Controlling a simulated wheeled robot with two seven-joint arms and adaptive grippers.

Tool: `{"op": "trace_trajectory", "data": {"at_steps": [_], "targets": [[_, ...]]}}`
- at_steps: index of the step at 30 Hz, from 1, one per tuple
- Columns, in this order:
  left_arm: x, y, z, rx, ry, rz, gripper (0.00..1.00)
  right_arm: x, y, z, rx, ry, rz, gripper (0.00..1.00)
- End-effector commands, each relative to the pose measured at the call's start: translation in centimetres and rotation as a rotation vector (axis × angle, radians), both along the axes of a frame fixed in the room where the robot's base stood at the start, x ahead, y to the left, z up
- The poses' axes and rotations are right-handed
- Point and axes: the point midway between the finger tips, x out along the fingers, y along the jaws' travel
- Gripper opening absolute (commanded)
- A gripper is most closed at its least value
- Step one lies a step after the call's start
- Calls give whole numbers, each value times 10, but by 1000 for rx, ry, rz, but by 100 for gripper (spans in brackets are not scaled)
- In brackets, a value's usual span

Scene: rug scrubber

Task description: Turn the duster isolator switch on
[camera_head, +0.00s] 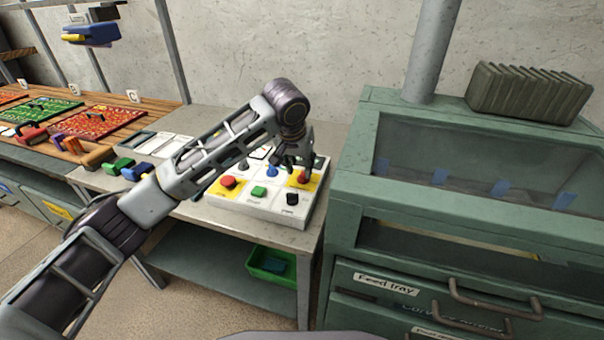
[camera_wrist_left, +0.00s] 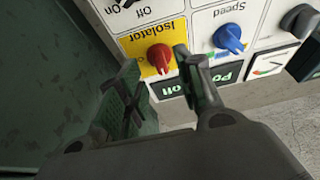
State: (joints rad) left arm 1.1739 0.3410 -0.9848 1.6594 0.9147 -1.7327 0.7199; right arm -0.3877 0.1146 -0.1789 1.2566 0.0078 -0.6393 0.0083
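The isolator switch is a red knob (camera_wrist_left: 160,57) on a yellow plate marked "Isolator", upside down in the left wrist view. In the head view the red knob (camera_head: 303,177) is at the right side of the white control panel (camera_head: 250,208), partly under my left gripper (camera_head: 298,158). In the wrist view my left gripper (camera_wrist_left: 157,66) is open. Its two fingertips are on either side of the red knob, with gaps seen; I cannot tell the depth between them. A green sign ending in "off" is beside the yellow plate. My right gripper is not in view.
A blue "Speed" knob (camera_wrist_left: 229,38) is close beside the right finger. A red button (camera_head: 228,182), a green button (camera_head: 259,191) and a black knob (camera_head: 292,198) are also on the panel. The green cabinet (camera_head: 345,210) stands close on the right.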

Motion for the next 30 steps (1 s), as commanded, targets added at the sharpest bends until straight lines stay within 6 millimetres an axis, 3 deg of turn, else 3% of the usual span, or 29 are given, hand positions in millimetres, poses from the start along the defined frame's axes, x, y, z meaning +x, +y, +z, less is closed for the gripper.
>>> {"op": "trace_trajectory", "data": {"at_steps": [9,23,30], "targets": [[12,-4,-33,1,2,0,36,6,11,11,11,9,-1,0],[15,-5,-39,-1,1,0,36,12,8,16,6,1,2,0],[15,-5,-39,-1,1,0,5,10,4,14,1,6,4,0]]}}
